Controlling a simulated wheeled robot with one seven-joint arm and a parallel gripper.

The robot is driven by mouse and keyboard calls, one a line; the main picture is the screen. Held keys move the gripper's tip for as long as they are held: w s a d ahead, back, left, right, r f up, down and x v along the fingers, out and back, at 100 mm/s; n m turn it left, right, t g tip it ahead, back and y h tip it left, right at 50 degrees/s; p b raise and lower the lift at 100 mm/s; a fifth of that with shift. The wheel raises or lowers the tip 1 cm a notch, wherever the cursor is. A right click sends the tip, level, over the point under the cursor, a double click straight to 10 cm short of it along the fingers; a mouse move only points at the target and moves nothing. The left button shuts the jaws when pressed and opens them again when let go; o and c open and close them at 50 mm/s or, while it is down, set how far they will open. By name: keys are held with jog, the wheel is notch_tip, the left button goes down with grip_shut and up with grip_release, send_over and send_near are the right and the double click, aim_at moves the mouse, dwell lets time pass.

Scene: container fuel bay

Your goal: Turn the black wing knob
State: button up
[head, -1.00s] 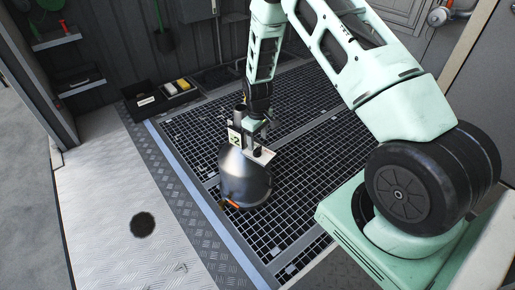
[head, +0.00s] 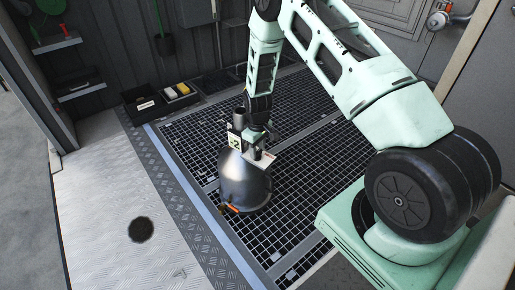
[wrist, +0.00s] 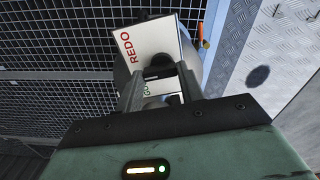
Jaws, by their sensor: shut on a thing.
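My gripper (head: 257,142) points down at the vessel's top. In the wrist view, its two grey fingers (wrist: 162,92) are closed around a small black part, which appears to be the wing knob (wrist: 158,73). The fingers and plates hide most of the knob. A white plate with red REDO lettering (wrist: 148,42) lies just beyond the fingertips, and a second plate with green lettering is partly hidden between them.
The grating (head: 300,105) around the vessel is mostly clear. A small orange part (head: 232,208) shows at the vessel's lower front. A black tray (head: 147,103) with sponge-like blocks sits at the back left. A wall with shelves closes the back.

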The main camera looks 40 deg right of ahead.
aim_at(258, 152)
jog(key=m+p, duration=0.3)
jog(key=shift+s+r+m, duration=0.1)
jog(key=shift+r+m, duration=0.05)
jog(key=shift+m, duration=0.25)
jog(key=m+p, duration=0.2)
jog(key=m, duration=0.2)
jog(key=shift+m+p, duration=0.3)
jog(key=shift+m, duration=0.1)
dwell(0.3)
jog(key=o, duration=1)
notch_tip(258, 152, up, 17)
jog(key=p, duration=0.4)
jog(key=shift+r, duration=0.15)
